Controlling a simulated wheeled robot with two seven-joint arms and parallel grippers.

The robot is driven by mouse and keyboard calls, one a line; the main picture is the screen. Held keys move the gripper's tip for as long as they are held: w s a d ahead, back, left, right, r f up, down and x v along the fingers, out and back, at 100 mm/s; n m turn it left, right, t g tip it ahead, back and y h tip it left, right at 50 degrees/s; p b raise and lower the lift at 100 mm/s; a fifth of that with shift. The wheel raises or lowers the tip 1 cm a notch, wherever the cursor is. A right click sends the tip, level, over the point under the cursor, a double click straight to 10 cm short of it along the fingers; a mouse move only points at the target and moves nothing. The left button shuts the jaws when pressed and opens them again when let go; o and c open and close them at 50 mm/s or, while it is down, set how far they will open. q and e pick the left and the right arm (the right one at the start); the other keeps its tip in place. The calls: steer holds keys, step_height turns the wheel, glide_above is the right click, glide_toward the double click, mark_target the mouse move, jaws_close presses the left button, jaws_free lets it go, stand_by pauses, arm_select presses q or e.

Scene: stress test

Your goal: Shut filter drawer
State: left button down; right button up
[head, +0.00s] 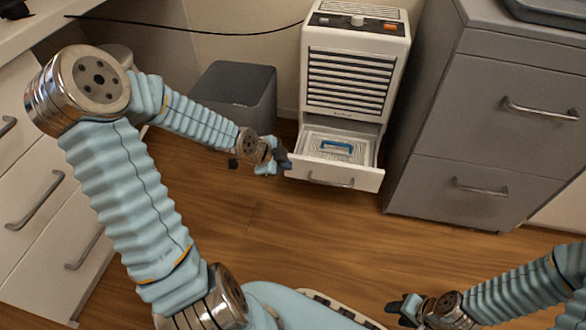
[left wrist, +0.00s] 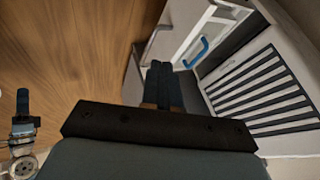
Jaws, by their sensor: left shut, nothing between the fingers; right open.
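The filter drawer (head: 332,179) stands pulled out at the foot of a white slatted appliance (head: 346,78). A flat filter with a blue handle (head: 337,147) lies inside it. My left gripper (head: 284,165) is shut and empty at the drawer's front left corner; I cannot tell whether it touches. In the left wrist view the shut fingers (left wrist: 160,82) point towards the drawer, with the blue handle (left wrist: 190,53) just beyond them. My right gripper (head: 396,308) is open and empty, low at the right, far from the drawer.
A grey filing cabinet (head: 480,130) stands close to the right of the appliance. A dark grey bin (head: 236,95) stands to its left. White drawers (head: 40,200) line the left side. A black cable (head: 190,31) runs along the wall. The wooden floor (head: 320,235) before the drawer is clear.

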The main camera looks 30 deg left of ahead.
arm_select(q)
steer(key=b, duration=0.6)
glide_toward(310, 166)
step_height(310, 166, down, 3)
steer(key=s+d, duration=0.2)
steer(key=shift+w+a+f, duration=0.15)
steer(key=shift+w+a, duration=0.05)
steer(key=shift+w, duration=0.95)
steer(key=shift+w+a+f, duration=0.15)
steer(key=shift+w+a, duration=0.05)
steer(key=shift+w, duration=0.9)
arm_select(e)
step_height(310, 166, down, 7)
steer(key=shift+w+r, duration=0.15)
steer(key=shift+w, duration=0.05)
steer(key=shift+d+r, duration=0.1)
